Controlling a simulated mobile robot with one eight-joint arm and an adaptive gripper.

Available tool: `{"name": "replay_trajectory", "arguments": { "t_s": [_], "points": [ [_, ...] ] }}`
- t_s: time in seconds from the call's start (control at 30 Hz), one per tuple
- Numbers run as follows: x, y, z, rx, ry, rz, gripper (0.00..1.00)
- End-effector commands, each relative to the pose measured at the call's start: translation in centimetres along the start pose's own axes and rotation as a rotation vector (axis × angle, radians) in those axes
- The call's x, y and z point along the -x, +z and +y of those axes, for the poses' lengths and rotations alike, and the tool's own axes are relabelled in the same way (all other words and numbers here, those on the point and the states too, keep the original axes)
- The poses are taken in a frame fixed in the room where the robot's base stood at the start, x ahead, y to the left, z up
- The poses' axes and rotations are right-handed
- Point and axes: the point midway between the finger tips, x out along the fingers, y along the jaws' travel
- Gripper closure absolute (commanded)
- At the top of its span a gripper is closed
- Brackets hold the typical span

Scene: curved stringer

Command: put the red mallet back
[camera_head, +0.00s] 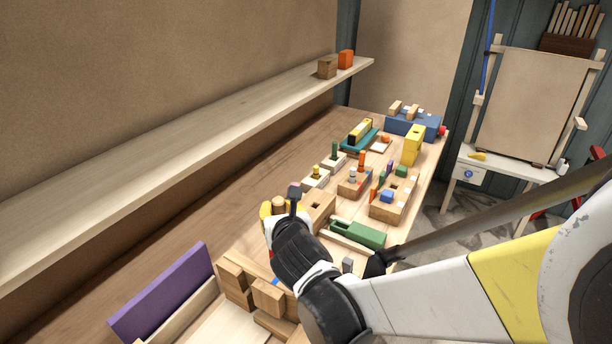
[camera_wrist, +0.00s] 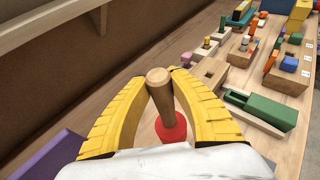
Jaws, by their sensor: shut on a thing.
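My gripper (camera_wrist: 160,95) has its yellow fingers closed around the wooden handle of the red mallet (camera_wrist: 158,77). The handle stands nearly upright between the fingers. The red head (camera_wrist: 172,130) shows below, partly hidden by the fingers and white palm. In the head view my gripper (camera_head: 272,211) is above the near-middle part of the workbench, left of a wooden block with a hole (camera_head: 318,207). I cannot tell whether the head touches the bench. That holed block also shows in the wrist view (camera_wrist: 211,73).
A green tray-like block (camera_head: 357,232) lies right of my gripper, with several toy blocks beyond it. A purple panel (camera_head: 163,291) and wooden blocks (camera_head: 236,280) are at the near end. A shelf (camera_head: 200,128) runs along the wall. Bare bench (camera_head: 250,180) lies along the wall side.

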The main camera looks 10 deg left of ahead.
Motion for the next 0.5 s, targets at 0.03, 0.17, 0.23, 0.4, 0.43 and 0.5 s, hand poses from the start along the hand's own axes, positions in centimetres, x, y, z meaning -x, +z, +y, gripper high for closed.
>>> {"name": "replay_trajectory", "arguments": {
  "t_s": [0.03, 0.17, 0.23, 0.4, 0.43, 0.5],
  "points": [
    [-0.2, -0.1, 0.3, 0.002, 0.0, -0.001, 1.0],
    [-0.6, -1.0, 0.3, 0.001, -0.001, -0.001, 1.0],
    [-1.0, -2.0, 0.3, 0.001, -0.001, -0.001, 1.0],
    [-1.8, -4.0, 0.3, 0.001, -0.001, -0.001, 1.0],
    [-1.8, -4.0, 0.3, 0.001, -0.001, -0.001, 1.0],
    [-1.7, -3.9, 0.3, 0.001, -0.001, -0.001, 1.0]
  ]
}}
